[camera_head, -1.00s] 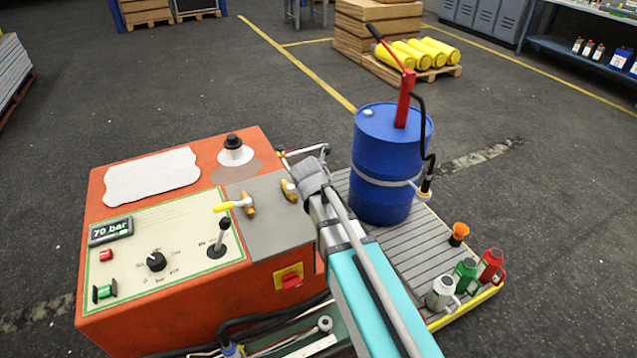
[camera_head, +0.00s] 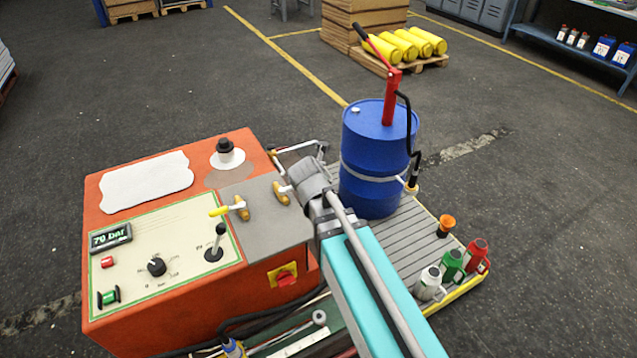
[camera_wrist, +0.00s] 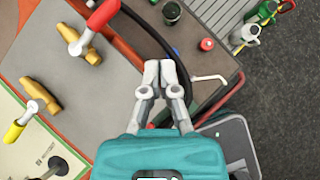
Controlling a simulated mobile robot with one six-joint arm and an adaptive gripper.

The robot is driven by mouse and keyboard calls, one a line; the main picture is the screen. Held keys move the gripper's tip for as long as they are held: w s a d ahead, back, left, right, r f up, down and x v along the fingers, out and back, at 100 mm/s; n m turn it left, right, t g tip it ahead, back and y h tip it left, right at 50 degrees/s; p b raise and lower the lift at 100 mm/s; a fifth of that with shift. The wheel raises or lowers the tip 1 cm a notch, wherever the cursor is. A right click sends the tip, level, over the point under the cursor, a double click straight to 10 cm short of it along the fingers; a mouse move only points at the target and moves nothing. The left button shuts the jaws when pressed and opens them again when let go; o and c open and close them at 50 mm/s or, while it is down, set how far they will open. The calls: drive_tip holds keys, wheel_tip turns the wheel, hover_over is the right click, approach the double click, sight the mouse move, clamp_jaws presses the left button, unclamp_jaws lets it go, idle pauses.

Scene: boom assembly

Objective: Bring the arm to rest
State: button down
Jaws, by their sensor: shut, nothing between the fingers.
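My gripper (camera_wrist: 164,72) shows in the wrist view with its two grey fingers together and nothing between them. A brass valve with a red handle (camera_wrist: 103,14) is up and left of the fingers. A brass valve with a yellow handle (camera_wrist: 14,132) is at the lower left.
The orange machine (camera_head: 262,150) has a control panel (camera_head: 180,245) with a display reading 70 bar. A blue drum (camera_head: 376,150) with a red hand pump (camera_head: 390,98) stands close behind my arm. Several cans stand on the slatted platform's right edge. Open floor lies beyond.

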drive_tip(key=shift+s, duration=0.1)
idle(0.6)
drive_tip(key=s+d+m+g+y+p, duration=0.1)
drive_tip(key=s+d+m, duration=0.4)
drive_tip(key=m, duration=1.1)
drive_tip(key=s+d+m+g+y+p, duration=0.1)
drive_tip(key=s+d+m+g+p, duration=0.1)
drive_tip(key=s+d+m+g, duration=0.3)
drive_tip(key=s+m+g, duration=0.1)
drive_tip(key=s+m, duration=0.3)
drive_tip(key=m, duration=0.6)
drive_tip(key=shift+f+m+y+p, duration=0.2)
drive_tip(key=shift+m+y+p, duration=0.15)
drive_tip(key=shift+m+y, duration=0.05)
drive_tip(key=shift+a, duration=0.1)
drive_tip(key=shift+a, duration=0.1)
